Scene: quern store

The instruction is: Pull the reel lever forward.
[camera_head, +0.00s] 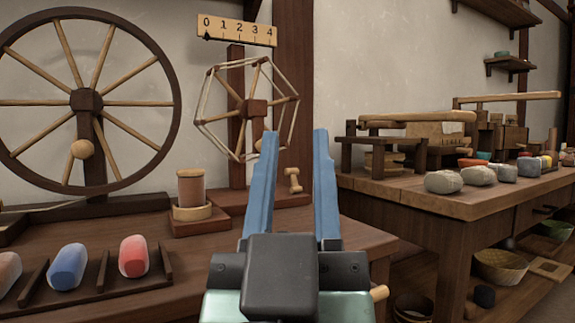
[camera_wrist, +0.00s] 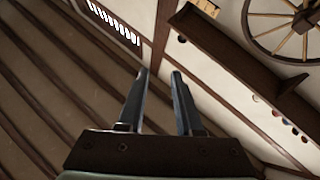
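The reel (camera_head: 248,108) is a pale-spoked wheel on a dark post at the back of the left table. A small pale wooden peg (camera_head: 293,180) stands on its dark base, seen between my fingers. A rounded wooden handle end (camera_head: 379,292) sticks out at the table's front right, partly hidden by my gripper. I cannot tell which of these is the reel lever. My gripper (camera_head: 295,143) is open and empty, in front of the reel. In the wrist view my gripper (camera_wrist: 160,74) has a clear gap between its fingers; no lever shows there.
A numbered scale (camera_head: 237,29) above the reel has its pointer at 0. A large spoked wheel (camera_head: 86,100), a thread spool (camera_head: 191,188) and a rack with coloured rolls (camera_head: 133,256) are at left. A workbench (camera_head: 450,200) with grey lumps stands at right.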

